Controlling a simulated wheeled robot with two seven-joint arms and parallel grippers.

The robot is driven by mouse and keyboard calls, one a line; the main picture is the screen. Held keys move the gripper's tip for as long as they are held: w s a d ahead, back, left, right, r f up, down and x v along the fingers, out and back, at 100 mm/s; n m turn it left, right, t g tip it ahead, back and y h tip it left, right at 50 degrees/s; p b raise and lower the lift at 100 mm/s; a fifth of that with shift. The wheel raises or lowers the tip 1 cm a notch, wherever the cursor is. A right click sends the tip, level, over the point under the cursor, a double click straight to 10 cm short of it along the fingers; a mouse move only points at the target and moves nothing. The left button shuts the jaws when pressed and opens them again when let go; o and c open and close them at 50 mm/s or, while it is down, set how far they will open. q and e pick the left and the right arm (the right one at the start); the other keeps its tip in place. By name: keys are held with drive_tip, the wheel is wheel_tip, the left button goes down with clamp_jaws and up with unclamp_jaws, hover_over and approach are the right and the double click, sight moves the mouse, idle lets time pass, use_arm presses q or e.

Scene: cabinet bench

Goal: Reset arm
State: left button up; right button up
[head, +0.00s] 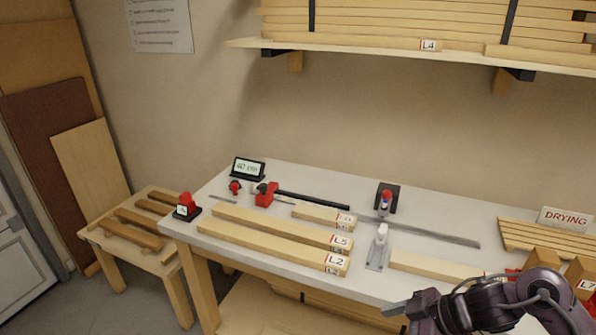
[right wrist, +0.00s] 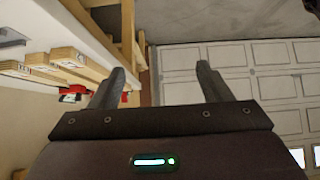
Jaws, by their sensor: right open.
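My right arm comes in at the lower right of the head view, with its gripper (head: 398,308) off the front edge of the workbench (head: 300,285). In the right wrist view the two fingers of the right gripper (right wrist: 160,75) stand wide apart with nothing between them. Beyond them are the floor and a paneled white surface. My left gripper is not in the head view.
Boards marked L2 (head: 270,245) and L5 (head: 285,228) lie on the bench. A red clamp (head: 265,194), a small display (head: 247,168) and a DRYING sign (head: 565,218) stand on it. A low stool (head: 105,238) is at left; a loaded shelf (head: 400,56) hangs above.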

drive_tip(key=w+d+f+m+t, duration=0.15)
drive_tip(key=w+f+m, duration=0.35)
drive_tip(key=f, duration=0.6)
drive_tip(key=s+d+f+m+t+h, duration=0.1)
drive_tip(key=s+d+f+m, duration=0.1)
drive_tip(key=f, duration=0.8)
drive_tip(key=s+d+f+m+t+h, duration=0.1)
drive_tip(key=f+m, duration=0.1)
drive_tip(key=f, duration=0.7)
drive_tip(key=s+d+f+m+g+h, duration=0.2)
drive_tip(key=s+f+h, duration=0.1)
drive_tip(key=s+f, duration=1.05)
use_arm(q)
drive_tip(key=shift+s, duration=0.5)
use_arm(e)
drive_tip(key=s+f+g+h, duration=0.1)
drive_tip(key=s+f, duration=0.2)
drive_tip(key=s, duration=0.5)
drive_tip(key=s+a+f+g+h, duration=0.1)
drive_tip(key=s+f, duration=0.3)
drive_tip(key=s, duration=0.3)
drive_tip(key=s+f+g+h, duration=0.1)
drive_tip(key=s+f+g, duration=0.1)
drive_tip(key=s, duration=0.6)
drive_tip(key=shift+s+a+f, duration=0.15)
drive_tip(key=shift+s+f, duration=0.2)
drive_tip(key=shift+f, duration=0.55)
